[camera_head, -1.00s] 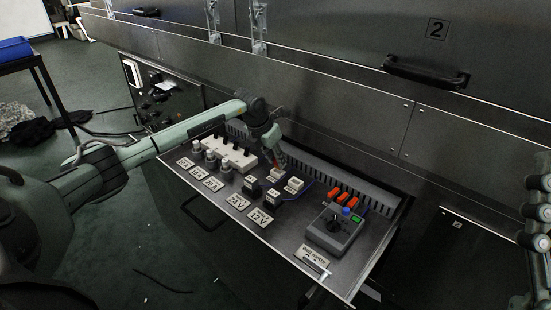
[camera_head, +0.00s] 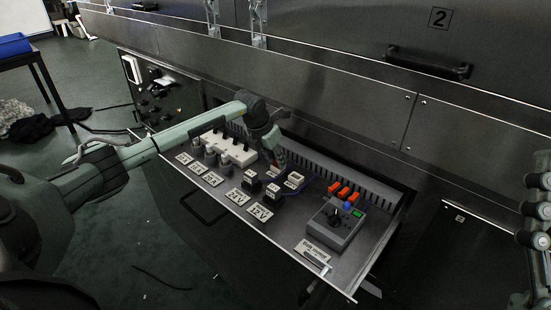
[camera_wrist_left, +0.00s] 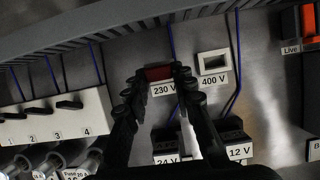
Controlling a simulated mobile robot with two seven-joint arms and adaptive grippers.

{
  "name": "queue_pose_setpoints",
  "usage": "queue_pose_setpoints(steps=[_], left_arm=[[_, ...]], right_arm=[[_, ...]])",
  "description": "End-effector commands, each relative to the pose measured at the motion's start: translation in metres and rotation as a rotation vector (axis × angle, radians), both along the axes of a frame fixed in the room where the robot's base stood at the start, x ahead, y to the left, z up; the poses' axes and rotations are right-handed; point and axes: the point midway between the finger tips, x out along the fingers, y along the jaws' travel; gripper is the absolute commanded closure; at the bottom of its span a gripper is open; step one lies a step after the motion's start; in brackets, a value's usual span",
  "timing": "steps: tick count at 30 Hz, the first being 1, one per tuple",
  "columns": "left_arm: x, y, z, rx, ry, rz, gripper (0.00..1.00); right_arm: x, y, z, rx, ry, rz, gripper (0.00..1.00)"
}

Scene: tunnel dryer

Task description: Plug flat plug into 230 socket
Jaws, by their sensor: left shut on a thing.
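My left gripper (camera_head: 279,163) is over the socket panel in the head view; in the left wrist view its fingers (camera_wrist_left: 158,74) are shut on a flat red piece, which I take to be the flat plug (camera_wrist_left: 157,73). The red piece is right above the 230 V label (camera_wrist_left: 164,90). The 230 socket itself is hidden behind the plug and fingertips, so I cannot tell how deep the plug sits. The white 400 V socket (camera_wrist_left: 213,65) is to the right, apart from the gripper; it also shows in the head view (camera_head: 294,179).
A white switch strip (camera_wrist_left: 52,118) is at left. Black 24 V (camera_wrist_left: 166,145) and 12 V (camera_wrist_left: 236,136) blocks stand in front of the sockets. A grey control box (camera_head: 334,226) with coloured parts is to the right on the drawer panel. Blue wires run behind the fingers.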

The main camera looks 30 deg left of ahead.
Motion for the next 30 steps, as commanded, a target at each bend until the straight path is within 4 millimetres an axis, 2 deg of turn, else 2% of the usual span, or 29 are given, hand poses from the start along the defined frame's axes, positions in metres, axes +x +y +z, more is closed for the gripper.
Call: queue_pose_setpoints(steps=[1,2,7,15,19,23,30], left_arm=[[0.000,0.000,-0.003,0.000,0.001,0.000,1.00],[0.000,0.000,-0.001,0.000,0.000,0.000,0.72],[0.000,0.000,-0.001,0.000,0.000,0.000,0.51],[0.000,0.000,-0.001,0.000,0.000,0.000,0.51],[-0.002,0.000,0.007,0.000,-0.002,-0.001,0.51],[-0.011,0.003,0.027,0.002,-0.003,-0.001,0.51],[-0.030,0.005,0.075,0.002,-0.003,0.000,0.51]], right_arm=[[0.000,0.000,-0.002,0.000,0.000,0.000,0.43],[0.000,0.000,-0.001,0.000,0.000,0.000,0.43],[0.000,0.000,0.000,0.000,0.000,0.000,0.43],[0.000,0.000,0.000,0.000,0.000,0.000,0.43],[0.000,0.000,0.000,0.000,0.000,0.000,0.43],[0.000,0.000,0.000,0.000,0.000,0.000,0.43],[0.000,0.000,-0.001,0.000,0.000,0.000,0.43]])
